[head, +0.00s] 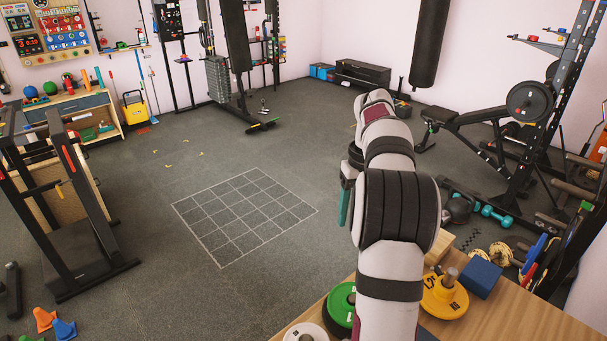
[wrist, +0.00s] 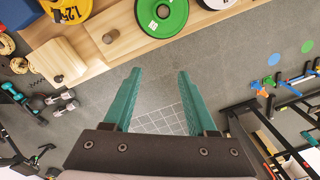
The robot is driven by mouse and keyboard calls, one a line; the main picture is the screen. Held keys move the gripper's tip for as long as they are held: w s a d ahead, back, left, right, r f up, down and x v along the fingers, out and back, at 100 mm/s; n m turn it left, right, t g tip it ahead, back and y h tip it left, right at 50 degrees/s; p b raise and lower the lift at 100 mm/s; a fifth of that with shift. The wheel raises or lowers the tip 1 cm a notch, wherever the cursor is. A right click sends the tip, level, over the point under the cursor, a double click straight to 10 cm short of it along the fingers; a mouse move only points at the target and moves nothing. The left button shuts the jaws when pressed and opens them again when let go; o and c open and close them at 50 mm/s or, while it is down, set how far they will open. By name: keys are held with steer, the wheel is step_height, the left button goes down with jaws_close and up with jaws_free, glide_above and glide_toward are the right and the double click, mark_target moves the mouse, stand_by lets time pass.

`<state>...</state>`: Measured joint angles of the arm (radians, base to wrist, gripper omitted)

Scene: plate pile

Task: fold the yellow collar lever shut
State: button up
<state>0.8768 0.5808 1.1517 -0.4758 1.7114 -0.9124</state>
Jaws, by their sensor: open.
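I cannot make out a yellow collar lever in either view. A yellow weight plate (head: 445,297) sits around a short post on the wooden table, and its edge shows at the top left of the wrist view (wrist: 72,14). A green plate (head: 341,304) lies to its left and also shows in the wrist view (wrist: 164,31). My gripper (wrist: 159,74) is open, with nothing between its teal fingers. It hangs over the floor beyond the table edge, apart from the plates. In the head view my arm hides most of it and part of the table.
The wooden table (head: 530,318) also bears a white plate (head: 303,332) and a blue block (head: 481,277). A wooden block with a peg (wrist: 58,62) shows in the wrist view. Dumbbells (head: 496,215) and a rack stand at right. The floor grid (head: 245,215) is clear.

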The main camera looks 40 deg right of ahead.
steer(key=s+d+f, duration=0.3)
steer(key=s+d, duration=0.1)
steer(key=d, duration=0.3)
steer(key=s+d+f, duration=0.3)
steer(key=s+d, duration=0.1)
steer(key=d, duration=0.2)
glide_above(436, 267)
step_height(436, 267, down, 3)
steer(key=shift+h, duration=0.3)
steer(key=shift+f, duration=4.5)
steer(key=c, duration=0.7)
steer(key=shift+o, duration=0.2)
